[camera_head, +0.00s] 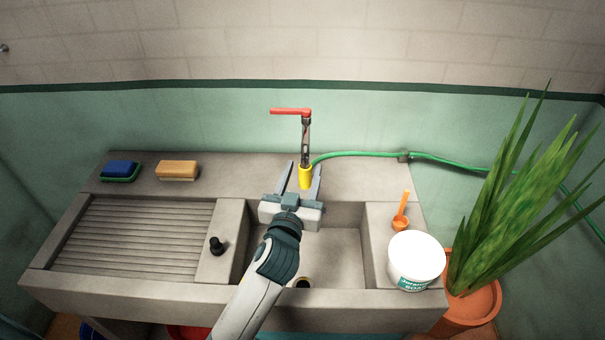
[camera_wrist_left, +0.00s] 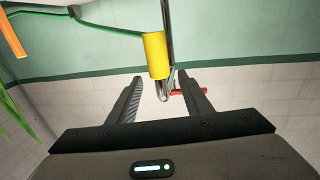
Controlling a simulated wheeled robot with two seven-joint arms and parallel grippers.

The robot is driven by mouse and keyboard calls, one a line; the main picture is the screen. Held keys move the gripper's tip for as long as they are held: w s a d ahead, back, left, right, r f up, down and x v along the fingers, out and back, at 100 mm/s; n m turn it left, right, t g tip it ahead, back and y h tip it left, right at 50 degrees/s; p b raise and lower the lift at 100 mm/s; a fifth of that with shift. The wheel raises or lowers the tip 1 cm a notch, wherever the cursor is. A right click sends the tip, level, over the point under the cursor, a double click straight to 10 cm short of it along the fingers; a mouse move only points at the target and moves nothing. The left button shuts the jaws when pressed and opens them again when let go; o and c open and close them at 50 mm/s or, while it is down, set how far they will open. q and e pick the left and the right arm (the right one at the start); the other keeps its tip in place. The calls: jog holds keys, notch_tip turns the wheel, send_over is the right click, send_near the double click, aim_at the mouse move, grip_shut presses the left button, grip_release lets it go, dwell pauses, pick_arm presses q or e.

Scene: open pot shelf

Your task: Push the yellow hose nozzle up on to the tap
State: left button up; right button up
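The yellow hose nozzle (camera_head: 305,177) stands roughly upright below the tap (camera_head: 306,135), which has a red lever handle (camera_head: 290,111). A green hose (camera_head: 350,154) leads to the nozzle. My left gripper (camera_head: 301,172) is open and empty, its fingers on either side of the nozzle in the head view. In the wrist view, upside down, the nozzle (camera_wrist_left: 156,55) shows at or just beyond the fingertips (camera_wrist_left: 160,75), apart from both. Whether the nozzle sits over the tap's spout I cannot tell. My right gripper is not in view.
The stone sink (camera_head: 340,250) lies under my left arm. A white tub (camera_head: 416,258), an orange scoop (camera_head: 401,215) and a potted plant (camera_head: 520,215) stand right. A black stopper (camera_head: 216,246) stands left of the basin. A sponge (camera_head: 120,169) and a brush-like block (camera_head: 178,170) lie at the back left.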

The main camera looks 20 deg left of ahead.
pick_arm(q)
jog(key=shift+f, duration=0.15)
jog(key=shift+s, duration=0.45)
jog(key=s+d+b, duration=0.1)
jog(key=s+b, duration=0.3)
jog(key=s, duration=1.2)
jog(key=shift+s+d, duration=0.25)
jog(key=shift+d, duration=0.15)
